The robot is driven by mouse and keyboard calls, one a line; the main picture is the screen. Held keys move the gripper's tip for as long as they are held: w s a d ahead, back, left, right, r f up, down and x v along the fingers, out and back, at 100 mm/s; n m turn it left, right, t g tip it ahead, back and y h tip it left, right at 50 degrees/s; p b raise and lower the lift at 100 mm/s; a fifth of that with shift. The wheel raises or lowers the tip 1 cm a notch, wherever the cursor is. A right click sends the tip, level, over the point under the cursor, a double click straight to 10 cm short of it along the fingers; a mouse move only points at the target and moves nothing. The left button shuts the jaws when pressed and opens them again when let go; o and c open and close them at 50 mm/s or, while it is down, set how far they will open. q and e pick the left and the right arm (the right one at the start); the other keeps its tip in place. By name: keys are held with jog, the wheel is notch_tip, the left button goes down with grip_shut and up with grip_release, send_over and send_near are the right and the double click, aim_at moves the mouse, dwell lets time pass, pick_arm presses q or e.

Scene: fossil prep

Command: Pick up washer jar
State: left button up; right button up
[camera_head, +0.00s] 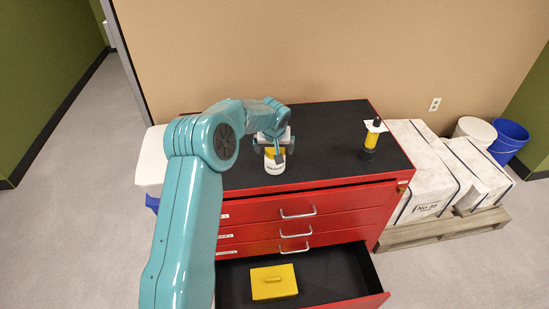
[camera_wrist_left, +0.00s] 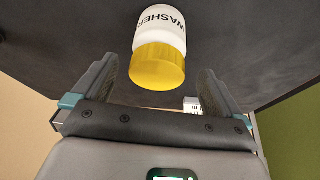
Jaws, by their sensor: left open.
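The washer jar (camera_head: 274,167) is white with a yellow lid and stands upright on the black top of the red cabinet. In the left wrist view the jar (camera_wrist_left: 160,33) shows inverted, with the word WASHER on its label and its yellow lid toward me. My left gripper (camera_head: 272,147) is at the jar's lid and hides part of the jar in the head view. In the wrist view its dark fingers (camera_wrist_left: 158,72) are open, one on each side of the lid, with gaps between. My right gripper is not in view.
The red cabinet (camera_head: 345,217) has a black top (camera_head: 325,130). A yellow-and-black bottle (camera_head: 371,137) stands at the back right. An open lower drawer (camera_head: 335,280) holds a yellow box (camera_head: 273,282). White blocks (camera_head: 425,180) on a pallet stand to the right.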

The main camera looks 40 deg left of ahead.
aim_at(270, 166)
pick_arm(q)
jog(key=p+x, duration=0.1)
jog(key=x, duration=0.3)
jog(key=shift+w+a+f+p, duration=0.15)
jog(key=shift+w+p, duration=0.2)
jog(key=shift+w, duration=0.05)
jog(key=shift+w+a+f, duration=0.1)
jog(key=shift+f, duration=0.4)
jog(key=c, duration=1)
jog(key=shift+c, duration=0.5)
